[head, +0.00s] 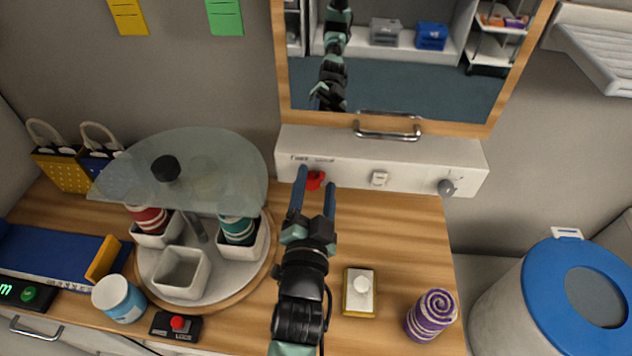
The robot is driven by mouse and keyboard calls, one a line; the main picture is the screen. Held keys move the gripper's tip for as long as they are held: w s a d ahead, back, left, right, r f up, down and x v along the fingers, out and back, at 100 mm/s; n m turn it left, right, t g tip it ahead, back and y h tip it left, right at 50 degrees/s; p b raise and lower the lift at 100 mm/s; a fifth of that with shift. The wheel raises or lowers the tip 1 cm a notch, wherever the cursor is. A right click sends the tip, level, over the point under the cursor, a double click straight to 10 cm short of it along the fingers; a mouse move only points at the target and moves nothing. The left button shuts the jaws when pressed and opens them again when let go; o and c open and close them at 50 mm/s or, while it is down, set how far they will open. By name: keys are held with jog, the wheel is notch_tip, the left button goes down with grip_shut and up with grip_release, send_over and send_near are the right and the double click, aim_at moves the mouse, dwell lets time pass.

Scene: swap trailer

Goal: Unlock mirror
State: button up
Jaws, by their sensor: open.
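The mirror (400,75) hangs on the wall in a wooden frame, with a metal bar handle (388,127) at its lower edge. Below it is a white panel (345,165) bearing a red knob (314,180), a white switch (379,178) and a grey round knob (446,187). Small lettering above the red knob is too small to read surely. My gripper (315,192) is open, its two blue fingers pointing at the panel, one on each side of the red knob in the picture. I cannot tell whether they touch it.
Left of my arm stands a round tray (262,262) with white cups under a glass shelf (225,165). A white push button (360,286) and a purple spiral roll (431,315) lie on the right. A blue-lidded bin (545,290) stands beyond the counter's edge.

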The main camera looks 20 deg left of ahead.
grip_shut()
dwell(0.3)
